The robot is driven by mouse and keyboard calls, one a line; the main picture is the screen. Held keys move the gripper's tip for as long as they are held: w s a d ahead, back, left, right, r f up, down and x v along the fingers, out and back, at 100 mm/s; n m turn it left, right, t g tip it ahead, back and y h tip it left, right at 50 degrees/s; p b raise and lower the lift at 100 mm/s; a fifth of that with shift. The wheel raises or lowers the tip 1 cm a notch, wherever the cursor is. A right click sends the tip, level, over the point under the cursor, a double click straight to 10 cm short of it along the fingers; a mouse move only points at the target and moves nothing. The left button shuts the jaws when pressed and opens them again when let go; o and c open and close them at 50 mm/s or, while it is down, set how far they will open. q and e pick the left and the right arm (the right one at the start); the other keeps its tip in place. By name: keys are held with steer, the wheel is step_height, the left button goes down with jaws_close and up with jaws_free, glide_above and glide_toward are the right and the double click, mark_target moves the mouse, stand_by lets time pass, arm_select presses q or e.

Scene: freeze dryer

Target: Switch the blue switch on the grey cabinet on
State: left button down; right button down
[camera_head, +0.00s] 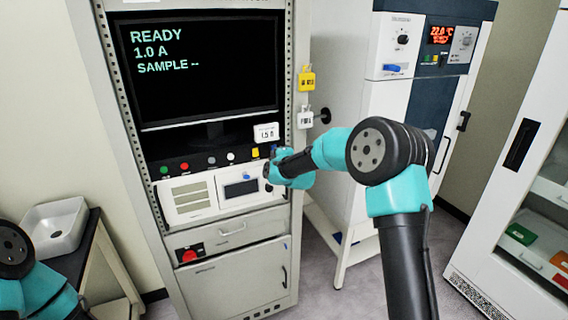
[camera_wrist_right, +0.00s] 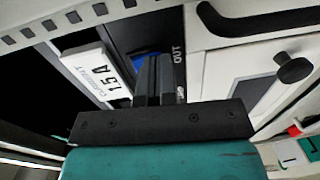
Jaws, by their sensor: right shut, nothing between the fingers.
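The grey cabinet (camera_head: 225,245) stands left of centre in the head view, with a dark screen and a row of buttons below it. A blue switch (camera_wrist_right: 142,60) shows in the right wrist view on a dark panel, beside a white "CURRENT 1.5 A" label and an "OUT" marking. My right gripper (camera_wrist_right: 158,60) is shut and empty, with its fingertips right at the switch and partly covering it. Whether they touch, and the switch's position, I cannot tell. In the head view my right wrist hides most of that spot. My left gripper is out of view; only its arm shows.
The screen (camera_head: 200,75) reads READY, 1.0 A, SAMPLE. A white machine (camera_head: 345,90) stands to the right. A white basin (camera_head: 55,226) sits at the left.

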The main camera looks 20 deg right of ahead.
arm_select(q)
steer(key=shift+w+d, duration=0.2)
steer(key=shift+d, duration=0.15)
arm_select(e)
steer(key=s+d+f, duration=0.1)
steer(key=s, duration=1.3)
steer(key=shift+f, duration=0.35)
steer(key=shift+w+d, duration=0.1)
steer(key=s+a+f+m+g+y, duration=0.1)
steer(key=s+f+m+g, duration=0.4)
steer(key=f, duration=0.8)
steer(key=s+a+f+m+g, duration=0.1)
steer(key=s+f+m+g, duration=0.35)
steer(key=f, duration=0.75)
steer(key=s+f+m+g, duration=0.2)
steer(key=s+f+m, duration=0.1)
steer(key=s, duration=0.5)
steer(key=s+a+f+m+g+y, duration=0.1)
steer(key=s+f+m+g, duration=0.1)
steer(key=s+f+m, duration=0.2)
steer(key=s+a+f+m+g, duration=0.1)
steer(key=s+f+m+g, duration=0.1)
steer(key=s+f+m, duration=0.2)
steer(key=s+f, duration=0.3)
steer(key=s, duration=0.5)
steer(key=shift+f, duration=0.2)
